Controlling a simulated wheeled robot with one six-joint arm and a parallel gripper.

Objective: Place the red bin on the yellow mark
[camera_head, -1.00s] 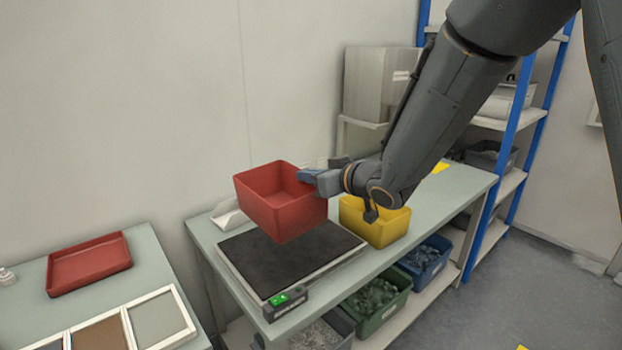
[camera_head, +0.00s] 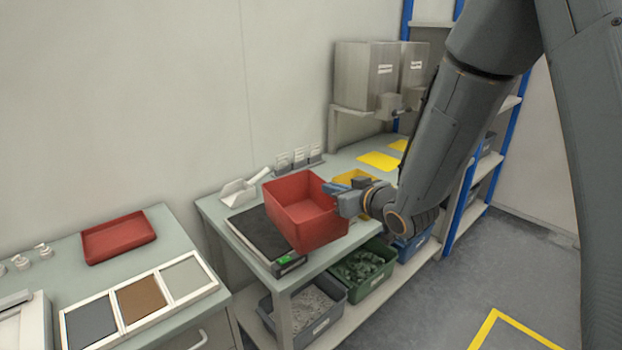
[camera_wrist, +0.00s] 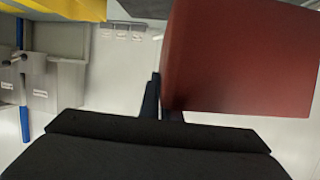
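The red bin (camera_head: 304,218) is open-topped and looks empty. My gripper (camera_head: 337,192) is shut on its right wall and holds it roughly level above the front part of the black-topped scale. The bin fills the upper right of the wrist view (camera_wrist: 240,60), beside the dark fingers (camera_wrist: 160,100). A yellow outline (camera_head: 505,325) also shows on the floor. I cannot tell which is meant.
A yellow bin (camera_head: 352,179) stands behind my gripper, partly hidden. The scale (camera_head: 250,225), a white scoop (camera_head: 243,190) and grey dispensers (camera_head: 365,75) are on the bench (camera_head: 215,208). Filled bins (camera_head: 362,268) sit on the shelf below. A red tray (camera_head: 118,237) lies on the left table.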

